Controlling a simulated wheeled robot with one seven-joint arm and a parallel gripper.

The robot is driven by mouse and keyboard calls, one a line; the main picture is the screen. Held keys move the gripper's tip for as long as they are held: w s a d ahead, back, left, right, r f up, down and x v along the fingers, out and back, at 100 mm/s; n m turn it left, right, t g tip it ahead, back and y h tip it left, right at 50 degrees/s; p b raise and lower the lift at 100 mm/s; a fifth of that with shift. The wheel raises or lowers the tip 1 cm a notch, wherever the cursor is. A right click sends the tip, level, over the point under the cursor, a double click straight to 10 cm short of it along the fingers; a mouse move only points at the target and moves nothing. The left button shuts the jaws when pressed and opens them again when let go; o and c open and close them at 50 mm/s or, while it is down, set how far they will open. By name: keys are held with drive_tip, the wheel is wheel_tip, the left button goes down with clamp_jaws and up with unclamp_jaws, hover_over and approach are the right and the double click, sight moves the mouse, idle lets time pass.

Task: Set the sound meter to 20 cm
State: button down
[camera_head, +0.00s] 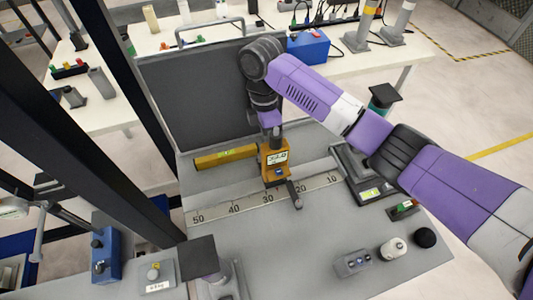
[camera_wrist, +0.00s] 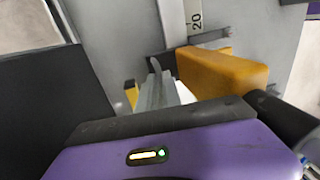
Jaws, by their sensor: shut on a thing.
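The orange sound meter (camera_head: 275,168) with a small lit display stands on the ruler (camera_head: 222,210) of the grey bench. It sits between the 30 and 20 marks, and a dark lever with a knob (camera_head: 297,202) reaches toward the front from it. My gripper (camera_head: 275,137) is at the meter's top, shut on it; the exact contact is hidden. In the wrist view the orange body (camera_wrist: 228,75) is right of my fingers (camera_wrist: 160,90), and the 20 mark of the ruler (camera_wrist: 194,20) shows beyond it.
A yellow bar-shaped device (camera_head: 225,157) lies left of the meter. A dark upright panel (camera_head: 195,95) stands behind. A black scale-like device (camera_head: 362,175) is at the ruler's right end. A grey control box (camera_head: 353,262) and knobs (camera_head: 393,249) sit in front. Dark posts rise at left.

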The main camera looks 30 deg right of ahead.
drive_tip(key=s+d+p, duration=0.1)
drive_tip(key=d, duration=0.5)
drive_tip(key=shift+s+d, duration=0.15)
drive_tip(key=shift+d, duration=0.2)
drive_tip(key=c, duration=1.5)
unclamp_jaws()
drive_tip(key=r, duration=0.2)
drive_tip(key=w+r+p, duration=0.1)
drive_tip(key=r, duration=0.4)
drive_tip(key=shift+w+d+r, duration=0.1)
drive_tip(key=shift+w+r, duration=0.15)
drive_tip(key=shift+r, duration=0.15)
